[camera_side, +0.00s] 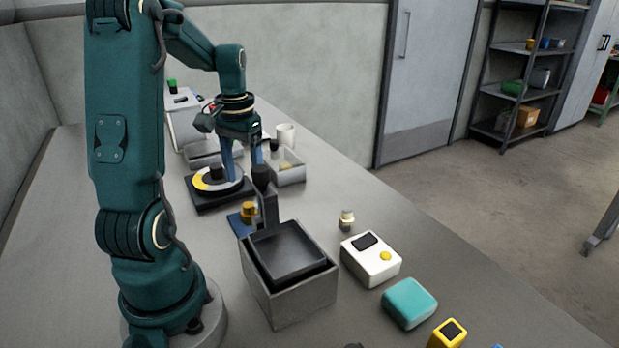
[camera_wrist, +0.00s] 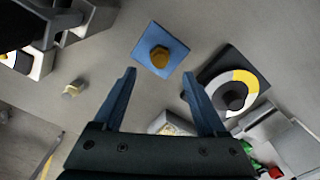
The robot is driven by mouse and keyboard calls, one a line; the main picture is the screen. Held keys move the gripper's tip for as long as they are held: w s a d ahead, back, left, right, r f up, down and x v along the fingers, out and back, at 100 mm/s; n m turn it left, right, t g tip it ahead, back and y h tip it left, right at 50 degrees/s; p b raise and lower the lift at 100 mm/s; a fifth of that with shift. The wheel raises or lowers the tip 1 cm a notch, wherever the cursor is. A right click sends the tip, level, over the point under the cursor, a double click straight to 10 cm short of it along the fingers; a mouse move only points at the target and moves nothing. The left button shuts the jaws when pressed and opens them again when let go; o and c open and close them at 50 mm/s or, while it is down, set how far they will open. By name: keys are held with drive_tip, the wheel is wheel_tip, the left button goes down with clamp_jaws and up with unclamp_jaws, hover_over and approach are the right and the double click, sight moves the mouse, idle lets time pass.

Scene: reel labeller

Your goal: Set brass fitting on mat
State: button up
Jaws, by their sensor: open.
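The brass fitting (camera_side: 249,210) stands on the blue mat (camera_side: 237,226), behind the grey box in the side view. In the wrist view the fitting (camera_wrist: 160,57) sits near the middle of the square mat (camera_wrist: 176,49), with mat showing all round it. My gripper (camera_side: 244,172) is open, with its blue fingers pointing down above the table, near the reel and beyond the mat. In the wrist view the gripper (camera_wrist: 158,76) has nothing between its spread fingers, and the fitting shows past the fingertips, apart from them. Part of the mat is hidden in the side view.
A grey box with a black tray (camera_side: 287,251) stands in front of the mat. A reel with a yellow sector (camera_side: 208,182) lies on a black base beyond it.

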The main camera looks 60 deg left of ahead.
sight(249, 205)
wheel_tip(249, 205, up, 5)
drive_tip(key=shift+f, duration=0.1)
idle(0.3)
drive_tip(key=w+d+r+t, duration=0.3)
drive_tip(key=d+r, duration=0.4)
drive_tip(key=d, duration=0.5)
drive_tip(key=s+d+f+m+t, duration=0.2)
drive_tip(key=s+d+f+m, duration=0.3)
drive_tip(key=d, duration=0.5)
drive_tip(key=shift+s+f+m, duration=0.2)
drive_tip(key=shift+s+m, duration=0.1)
